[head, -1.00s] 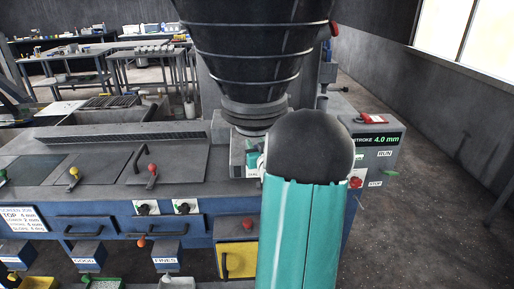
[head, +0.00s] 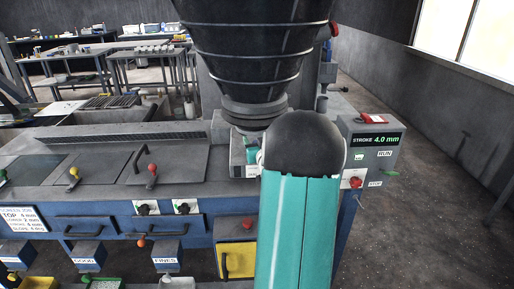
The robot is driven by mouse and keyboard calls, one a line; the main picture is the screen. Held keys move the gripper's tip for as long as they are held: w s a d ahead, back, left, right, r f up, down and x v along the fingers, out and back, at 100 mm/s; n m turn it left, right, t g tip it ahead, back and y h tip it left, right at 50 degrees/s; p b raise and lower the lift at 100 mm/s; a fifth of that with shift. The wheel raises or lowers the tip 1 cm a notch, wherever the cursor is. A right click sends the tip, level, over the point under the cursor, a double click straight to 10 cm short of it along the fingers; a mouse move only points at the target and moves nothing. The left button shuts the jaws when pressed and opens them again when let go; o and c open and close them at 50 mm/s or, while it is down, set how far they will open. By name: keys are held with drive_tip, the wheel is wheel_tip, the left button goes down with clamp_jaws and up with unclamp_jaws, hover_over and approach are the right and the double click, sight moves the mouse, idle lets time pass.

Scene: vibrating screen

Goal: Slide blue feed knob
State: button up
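My teal arm with its black rounded joint fills the lower middle of the head view. It covers part of the machine's front below the black ribbed hopper (head: 255,55). My gripper's fingers are hidden behind the arm, so I cannot see whether they touch anything. A small teal part shows left of the joint, beside a pale labelled box (head: 237,160) under the hopper's spout (head: 252,112). I cannot make out the blue feed knob; it may be hidden behind my arm or the box.
The grey control box (head: 385,140) reads STROKE 4.0 mm and stands right of my arm, with a red knob (head: 356,182). Red (head: 152,169) and yellow (head: 74,171) handles stand on the deck at left. A yellow panel (head: 237,259) is below. Open floor lies right.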

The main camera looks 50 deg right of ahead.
drive_tip(key=shift+v, duration=3)
